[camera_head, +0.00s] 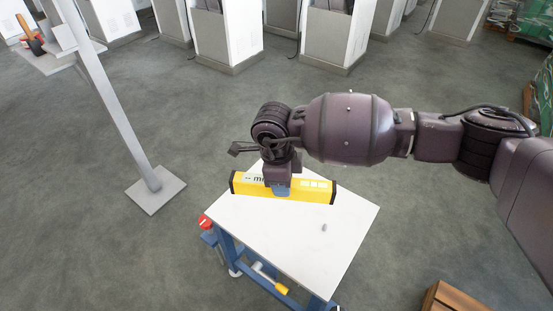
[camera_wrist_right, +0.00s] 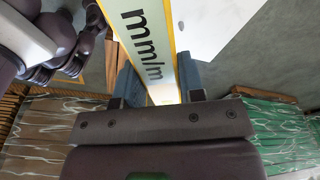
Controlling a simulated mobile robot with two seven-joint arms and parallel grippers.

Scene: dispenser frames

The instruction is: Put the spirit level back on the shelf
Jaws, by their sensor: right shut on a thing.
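The yellow spirit level (camera_head: 312,189) has black ends and is at the far edge of the white-topped table (camera_head: 298,240). My right gripper (camera_head: 279,188) is above it and shut on its middle. In the right wrist view the level (camera_wrist_right: 147,45) runs between the two blue fingers of the gripper (camera_wrist_right: 160,88). I cannot tell whether the level touches the table top. A light grey ledge (camera_head: 48,62) at the upper left holds an orange and red tool; I cannot tell whether it is the shelf. My left gripper is not in view.
A small grey item (camera_head: 324,227) lies on the table top. A grey post stands on a square base plate (camera_head: 156,190) left of the table. White cabinets (camera_head: 335,38) line the back. A wooden crate (camera_head: 452,298) is at lower right. The floor between is clear.

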